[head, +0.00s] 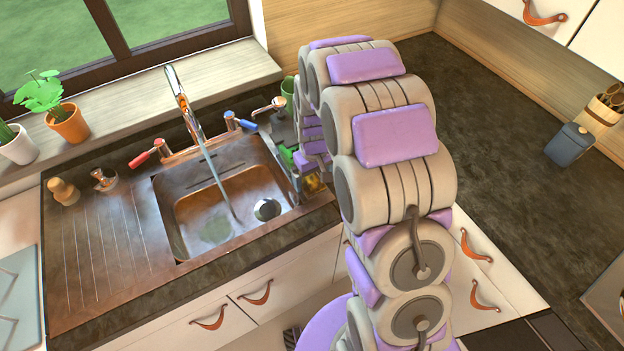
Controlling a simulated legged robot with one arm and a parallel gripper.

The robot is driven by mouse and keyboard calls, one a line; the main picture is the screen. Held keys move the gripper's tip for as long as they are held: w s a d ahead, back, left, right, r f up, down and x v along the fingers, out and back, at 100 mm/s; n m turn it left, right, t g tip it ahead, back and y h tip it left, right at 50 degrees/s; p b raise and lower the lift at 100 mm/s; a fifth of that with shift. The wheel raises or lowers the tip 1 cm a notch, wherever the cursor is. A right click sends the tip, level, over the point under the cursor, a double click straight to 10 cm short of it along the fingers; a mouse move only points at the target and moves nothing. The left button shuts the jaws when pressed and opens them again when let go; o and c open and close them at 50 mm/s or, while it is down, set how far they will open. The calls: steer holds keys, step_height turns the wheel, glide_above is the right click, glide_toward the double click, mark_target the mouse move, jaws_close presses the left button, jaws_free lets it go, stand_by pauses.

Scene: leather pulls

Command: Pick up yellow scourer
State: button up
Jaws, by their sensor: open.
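A small yellow patch, apparently the yellow scourer (313,184), shows on the dark counter just right of the sink. Most of it is hidden by my gripper and by a green object (304,162) beside it. My gripper (311,170) is at the end of my purple and grey arm, which arches down behind itself to this spot. The gripper is open, right above or around the yellow patch. I cannot tell whether its fingers touch it.
A copper sink (225,195) with a running tap (180,95) lies to the left. A green cup (288,88) stands behind the gripper. A blue container (570,145) is at the far right. The counter (490,130) right of my arm is mostly clear.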

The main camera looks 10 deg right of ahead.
mark_target(311, 176)
steer(key=shift+a, duration=1)
steer(key=c, duration=0.6)
steer(key=shift+c, duration=0.7)
steer(key=shift+d, duration=0.7)
steer(key=c, duration=0.4)
steer(key=shift+s+a+r+p, duration=0.3)
steer(key=shift+a+r+p, duration=0.05)
steer(key=shift+r, duration=0.15)
steer(key=r, duration=0.2)
steer(key=r+p, duration=0.1)
steer(key=r, duration=0.3)
steer(key=shift+d+r+p, duration=0.2)
steer(key=shift+d+p, duration=0.05)
steer(key=shift+p, duration=0.05)
steer(key=s+d+b, duration=0.2)
steer(key=s, duration=0.7)
steer(key=s+d+b, duration=0.2)
steer(key=s, duration=0.7)
steer(key=shift+s+d+f, duration=0.2)
steer(key=shift+s+d, duration=0.2)
